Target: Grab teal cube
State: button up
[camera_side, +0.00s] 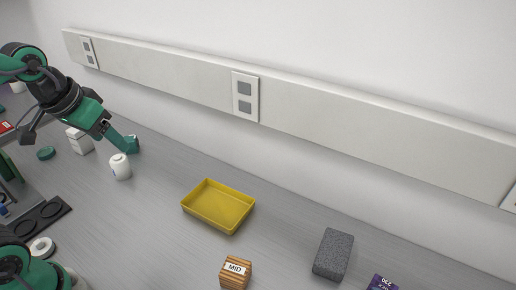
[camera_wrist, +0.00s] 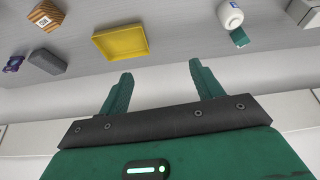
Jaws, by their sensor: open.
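The teal cube (camera_wrist: 239,38) sits on the grey bench right beside a white bottle in the wrist view. It lies beyond and to the right of my right fingertip, not between the fingers. In the side view the teal cube (camera_side: 133,143) shows at the far left, partly hidden by my green fingers and hard to tell apart from them. My gripper (camera_wrist: 160,69) is open, with nothing between its fingers. In the side view my gripper (camera_side: 124,146) points down and right over the bench, close to the cube in the picture; whether they touch is unclear.
The white bottle (camera_side: 120,166) stands close to the cube. A white box (camera_side: 79,141) and a teal disc (camera_side: 46,153) are farther left. A yellow tray (camera_side: 218,207), a wooden MID block (camera_side: 235,273), a grey block (camera_side: 333,254) and a purple item (camera_side: 381,283) are to the right.

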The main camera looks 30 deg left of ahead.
jog(key=w+a+n+g, duration=0.1)
jog(key=w+a+n, duration=0.1)
jog(key=w+a, duration=0.45)
jog(key=n+g, duration=0.4)
jog(key=n, duration=0.2)
send_over(129, 139)
jog(key=f, duration=1.6)
jog(key=shift+w+d+f, duration=0.1)
jog(key=shift+d+f, duration=0.05)
jog(key=shift+d, duration=0.25)
jog(key=shift+a+f, duration=0.35)
jog(key=shift+f, duration=1.35)
jog(key=shift+a+f, duration=0.1)
jog(key=shift+f, duration=2.5)
